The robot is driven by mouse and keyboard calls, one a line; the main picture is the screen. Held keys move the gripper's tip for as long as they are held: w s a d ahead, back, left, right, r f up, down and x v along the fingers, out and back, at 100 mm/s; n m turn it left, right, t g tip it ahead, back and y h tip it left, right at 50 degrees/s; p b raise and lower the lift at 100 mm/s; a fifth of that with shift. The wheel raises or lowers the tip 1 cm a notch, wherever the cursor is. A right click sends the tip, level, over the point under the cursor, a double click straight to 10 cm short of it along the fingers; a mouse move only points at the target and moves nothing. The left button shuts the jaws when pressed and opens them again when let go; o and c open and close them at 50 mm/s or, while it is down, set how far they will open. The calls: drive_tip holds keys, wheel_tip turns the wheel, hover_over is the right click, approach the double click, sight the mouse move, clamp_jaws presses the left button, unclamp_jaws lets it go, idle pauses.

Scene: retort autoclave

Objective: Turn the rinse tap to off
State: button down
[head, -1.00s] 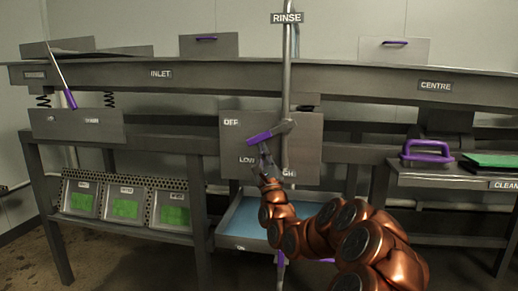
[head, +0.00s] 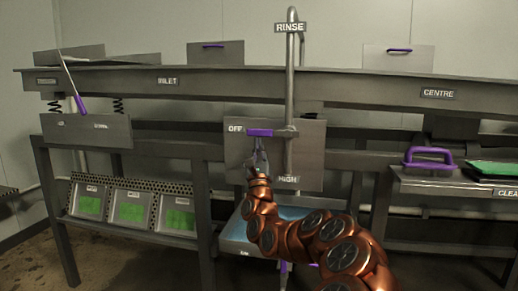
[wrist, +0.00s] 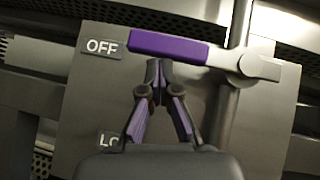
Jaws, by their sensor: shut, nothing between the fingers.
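The rinse tap has a purple lever handle (head: 260,133), which also shows in the wrist view (wrist: 168,46). The handle extends left from its pivot on the vertical pipe (head: 290,85). In the wrist view it lies nearly level, its free end beside the OFF label (wrist: 102,48). My gripper (head: 260,146) is just below the handle. In the wrist view its fingertips (wrist: 159,66) are together with nothing between them, at the handle's lower edge; I cannot tell whether they touch it. The LOW label is partly hidden by my gripper; the HIGH label (head: 288,179) shows below right.
A RINSE sign (head: 289,28) hangs on the pipe above. A blue-lined tray (head: 235,230) stands below the tap plate. Grey bins with green fronts (head: 131,212) stand at lower left. A purple-handled tool (head: 428,157) rests on the right shelf.

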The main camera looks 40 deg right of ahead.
drive_tip(key=shift+a+r, duration=0.1)
drive_tip(key=shift+r, duration=0.1)
drive_tip(key=s+a+f, duration=0.2)
drive_tip(key=f, duration=0.3)
drive_tip(key=s+a+f+b, duration=0.1)
drive_tip(key=s+a+f, duration=0.1)
drive_tip(key=f, duration=0.4)
drive_tip(key=shift+s+a+f+b, duration=0.25)
drive_tip(key=shift+a+b, duration=0.05)
drive_tip(key=shift+a, duration=0.35)
